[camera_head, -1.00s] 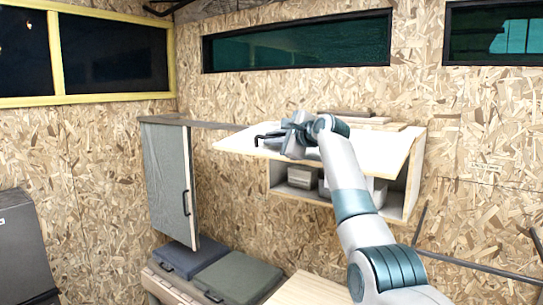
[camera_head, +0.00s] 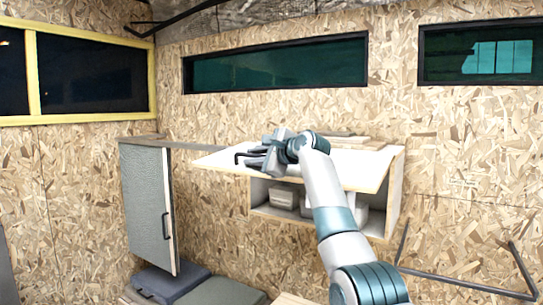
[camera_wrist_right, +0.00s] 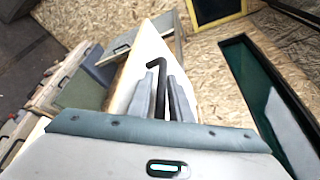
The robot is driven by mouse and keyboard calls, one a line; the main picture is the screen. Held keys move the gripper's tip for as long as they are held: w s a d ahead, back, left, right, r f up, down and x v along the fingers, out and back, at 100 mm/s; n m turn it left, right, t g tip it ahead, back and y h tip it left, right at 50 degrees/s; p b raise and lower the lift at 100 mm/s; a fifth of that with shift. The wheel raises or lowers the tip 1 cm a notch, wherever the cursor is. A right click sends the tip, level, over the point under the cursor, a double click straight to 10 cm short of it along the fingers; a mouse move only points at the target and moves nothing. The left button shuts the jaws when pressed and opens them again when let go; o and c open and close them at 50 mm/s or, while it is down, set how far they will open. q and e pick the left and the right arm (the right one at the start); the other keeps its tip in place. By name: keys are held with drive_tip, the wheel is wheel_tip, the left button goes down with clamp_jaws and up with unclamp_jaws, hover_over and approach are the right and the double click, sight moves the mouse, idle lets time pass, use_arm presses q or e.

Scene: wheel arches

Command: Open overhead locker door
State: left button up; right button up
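The overhead locker (camera_head: 395,195) is a pale wooden box on the back wall. Its door (camera_head: 222,162) is swung up and juts out from the top edge, close to level, so the front is open. My right gripper (camera_head: 270,155) is at this handle above the door. In the wrist view its two grey fingers (camera_wrist_right: 162,92) lie close on either side of the black bar and look shut on it. My left gripper is out of view.
Light boxes (camera_head: 284,197) stand inside the locker, and flat boards (camera_head: 345,142) lie on top. A grey-green cabinet door (camera_head: 147,205) with a black handle hangs at left. Dark cushions (camera_head: 170,283) lie below. A black bar frame (camera_head: 465,285) is at lower right.

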drive_tip(key=shift+s+d+b, duration=0.3)
drive_tip(key=shift+s+b, duration=0.1)
drive_tip(key=b+v, duration=0.8)
drive_tip(key=v, duration=0.8)
drive_tip(key=shift+r, duration=0.15)
drive_tip(key=shift+s, duration=0.15)
